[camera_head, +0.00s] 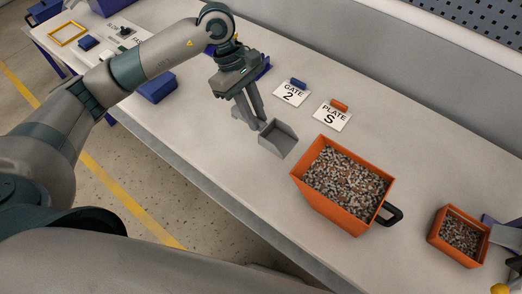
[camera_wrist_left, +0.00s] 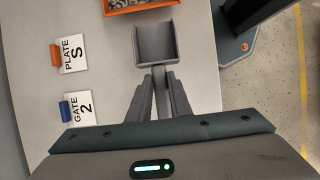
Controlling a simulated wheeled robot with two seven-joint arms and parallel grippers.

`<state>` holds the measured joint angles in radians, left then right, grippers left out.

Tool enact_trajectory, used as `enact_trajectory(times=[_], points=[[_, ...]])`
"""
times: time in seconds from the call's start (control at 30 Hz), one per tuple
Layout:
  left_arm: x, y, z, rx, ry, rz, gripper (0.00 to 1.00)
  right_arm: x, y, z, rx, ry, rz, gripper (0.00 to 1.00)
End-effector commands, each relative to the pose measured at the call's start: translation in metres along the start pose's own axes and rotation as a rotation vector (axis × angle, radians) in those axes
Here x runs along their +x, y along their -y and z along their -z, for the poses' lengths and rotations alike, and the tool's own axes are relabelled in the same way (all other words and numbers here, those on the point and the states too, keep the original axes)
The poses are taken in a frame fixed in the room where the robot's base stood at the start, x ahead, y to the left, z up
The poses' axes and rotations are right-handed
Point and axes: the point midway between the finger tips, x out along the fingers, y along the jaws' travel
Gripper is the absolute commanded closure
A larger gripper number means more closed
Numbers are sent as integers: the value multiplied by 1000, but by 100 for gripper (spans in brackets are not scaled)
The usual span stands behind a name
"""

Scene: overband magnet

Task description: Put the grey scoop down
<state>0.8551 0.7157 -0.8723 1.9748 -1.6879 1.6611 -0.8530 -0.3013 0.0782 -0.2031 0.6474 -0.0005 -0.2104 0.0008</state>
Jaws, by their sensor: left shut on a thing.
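The grey scoop (camera_head: 278,139) is at or just above the table, left of the large orange bin; I cannot tell whether it touches the tabletop. My left gripper (camera_head: 258,123) is shut on its handle. In the left wrist view the scoop (camera_wrist_left: 155,45) points away from the gripper (camera_wrist_left: 160,78), and its square pan looks empty. The fingers hide part of the handle. My right gripper is not clearly seen.
The large orange bin (camera_head: 299,178) of grey and brown bits has a black handle. A smaller orange bin (camera_head: 436,239) stands to its right. Cards "GATE 2" (camera_head: 291,95) and "PLATE S" (camera_head: 332,116) lie behind the scoop. A blue box (camera_head: 157,87) stands left. Bare tabletop (camera_head: 225,150) is near the front edge.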

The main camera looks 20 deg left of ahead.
Motion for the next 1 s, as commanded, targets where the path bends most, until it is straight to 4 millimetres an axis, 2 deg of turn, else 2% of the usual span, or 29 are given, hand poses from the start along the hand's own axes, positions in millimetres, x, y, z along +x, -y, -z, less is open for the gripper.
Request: enact_trajectory(times=[0.13,0.27,0.43,0.6,1.0], points=[[1,0,0,1,0,1,100,-1,-2,-3,0,5,-2,69],[11,1,4,-2,2,5,100,-6,-3,-7,0,16,-3,69],[34,1,14,-2,2,6,100,-16,-4,-21,2,50,-5,69],[53,1,22,-1,1,3,100,-22,-5,-21,3,48,-5,69],[59,0,25,2,0,2,100,-22,-5,-13,2,34,-5,69]])
